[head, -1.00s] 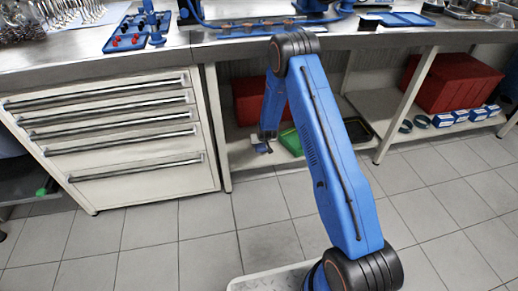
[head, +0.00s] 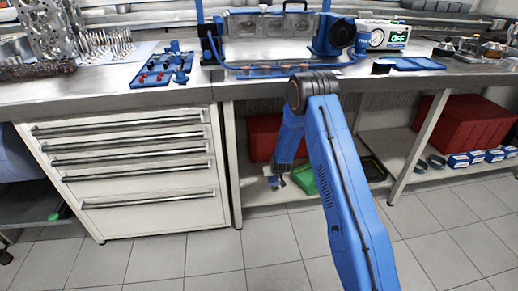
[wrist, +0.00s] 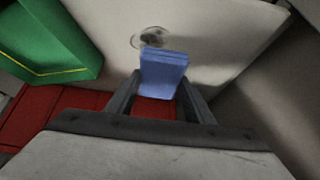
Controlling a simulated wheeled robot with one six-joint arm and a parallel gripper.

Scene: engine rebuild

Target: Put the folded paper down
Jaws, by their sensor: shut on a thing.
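The folded paper (wrist: 163,70) is a small blue block-like pad. In the wrist view it stands up between the two dark fingers of my gripper (wrist: 160,92), which is shut on it. In the head view my gripper (head: 272,180) hangs low at the lower shelf under the bench, left of the green tray (head: 305,181). There the paper is tiny, and I cannot tell whether it touches the shelf.
A pale surface with a small round disc (wrist: 150,38) lies beyond the paper. A red box (head: 264,135) stands behind my arm on the shelf. White drawers (head: 130,165) are to the left. Blue boxes (head: 476,158) sit at the right. The floor in front is clear.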

